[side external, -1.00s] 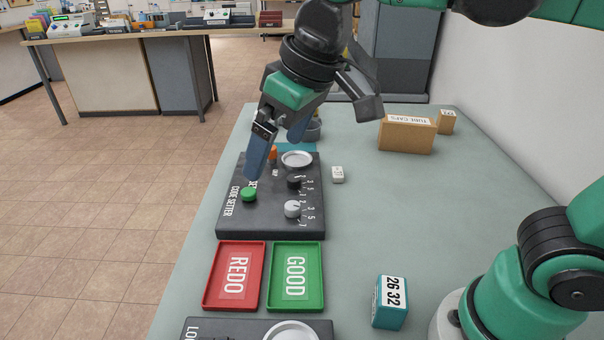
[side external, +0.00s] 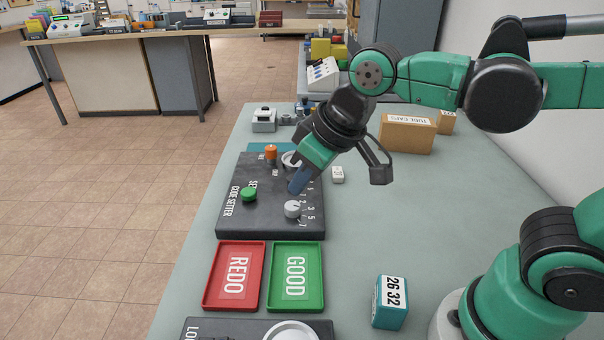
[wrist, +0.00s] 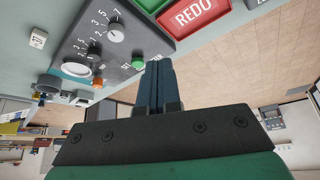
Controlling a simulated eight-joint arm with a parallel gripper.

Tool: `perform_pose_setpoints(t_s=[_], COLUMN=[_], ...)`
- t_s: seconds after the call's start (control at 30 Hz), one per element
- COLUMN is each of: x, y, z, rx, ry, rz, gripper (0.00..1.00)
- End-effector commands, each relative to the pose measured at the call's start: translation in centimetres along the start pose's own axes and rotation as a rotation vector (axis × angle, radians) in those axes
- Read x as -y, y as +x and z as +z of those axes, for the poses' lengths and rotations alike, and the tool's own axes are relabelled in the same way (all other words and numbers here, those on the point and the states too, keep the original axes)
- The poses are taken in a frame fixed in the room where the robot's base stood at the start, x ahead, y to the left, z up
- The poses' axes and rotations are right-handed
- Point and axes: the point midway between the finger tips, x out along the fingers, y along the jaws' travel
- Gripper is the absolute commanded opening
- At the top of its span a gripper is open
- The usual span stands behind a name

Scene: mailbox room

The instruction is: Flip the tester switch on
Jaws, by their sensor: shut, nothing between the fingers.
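The dark CODE SETTER panel (side external: 240,222) lies on the bench and also shows in the wrist view (wrist: 75,20). It carries an orange switch (side external: 271,153) with small labels beside it, a green button (side external: 249,194) and a pale knob (side external: 292,209). No part in view is readably marked as a tester; a second dark panel (side external: 255,328), lettered "LO", is cut off at the bottom edge. My gripper (side external: 294,189) is shut and empty, its blue fingers in front of the panel's dark knob area. In the wrist view the fingers (wrist: 158,68) are together; the orange switch (wrist: 98,82) is to their left, apart.
A red REDO tray (side external: 212,292) and a green GOOD tray (side external: 273,294) lie nearer the camera. A teal block numbered 26 32 (side external: 389,304) and a small white block (side external: 337,174) stand to the right. Boxes (side external: 406,133) stand behind. The bench's middle right is clear.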

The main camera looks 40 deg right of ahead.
Motion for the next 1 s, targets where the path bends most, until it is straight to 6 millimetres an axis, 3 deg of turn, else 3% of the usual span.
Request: perform_pose_setpoints(t_s=[0.03,0.2,0.4,0.6,1.0], x=[2.4,9.4,15.3,17.2,17.2], y=[-0.2,-0.9,-1.6,-1.8,-1.4], z=[-1.0,-2.2,-1.9,-1.5,-1.4], rx=[0.039,0.173,0.275,0.31,0.309], ry=[-0.073,-0.281,-0.453,-0.509,-0.508], rz=[-0.036,-0.114,-0.154,-0.163,-0.162], gripper=[0.0,0.0,0.0,0.0,0.0])
